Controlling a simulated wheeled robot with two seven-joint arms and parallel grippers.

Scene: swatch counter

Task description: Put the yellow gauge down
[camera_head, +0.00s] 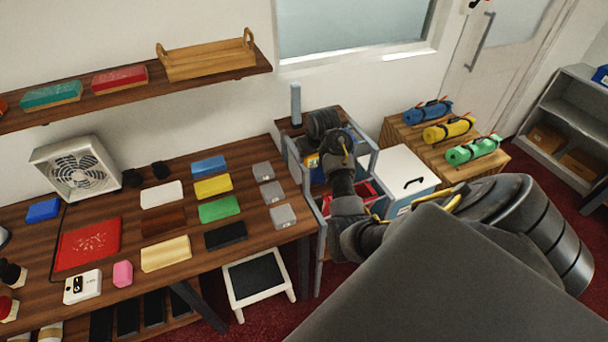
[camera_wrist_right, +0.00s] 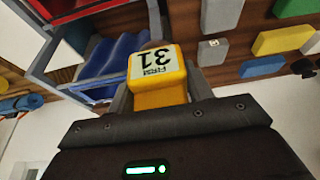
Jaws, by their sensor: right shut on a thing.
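The yellow gauge (camera_wrist_right: 157,76), a small yellow block with a pale label reading "31 FIRM", sits between the fingers of my right gripper (camera_wrist_right: 162,94) in the right wrist view. The gripper is shut on it. In the head view my right gripper (camera_head: 318,158) is over the grey-framed cart (camera_head: 291,160) beside the counter, and a small bit of yellow shows there. The arm hides much of the cart. In the wrist view, a blue ribbed insert (camera_wrist_right: 108,56) in the cart lies behind the gauge. My left gripper is not in view.
The wooden counter (camera_head: 192,280) left of the cart holds coloured blocks, grey blocks, a fan (camera_head: 77,170) and a red tray (camera_head: 88,244). A white cooler box (camera_head: 405,172) and a wooden crate (camera_head: 480,172) with rolled mats stand to the right. A stool (camera_head: 258,280) is below.

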